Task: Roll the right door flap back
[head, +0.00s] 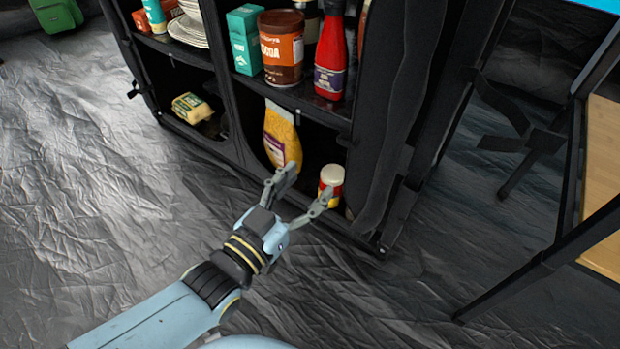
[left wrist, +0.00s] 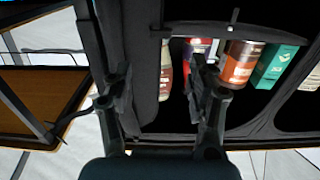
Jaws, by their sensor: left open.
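The right door flap (head: 398,105) is black fabric hanging along the right side of the open black cupboard (head: 230,100). Its lower end reaches close to the floor. My left gripper (head: 308,184) is open in front of the lower right compartment, left of the flap. In the left wrist view, the flap (left wrist: 143,65) shows as a dark upright panel beyond and between the spread fingers (left wrist: 160,88). I cannot tell whether a finger touches it. My right gripper is not in view.
A yellow bag (head: 282,137) and a small red-and-yellow jar (head: 331,181) stand in the lower compartment near my fingers. A cocoa tin (head: 281,48) and red bottle (head: 331,50) stand above. A wooden-topped table (head: 603,150) is at the right. The front floor is clear.

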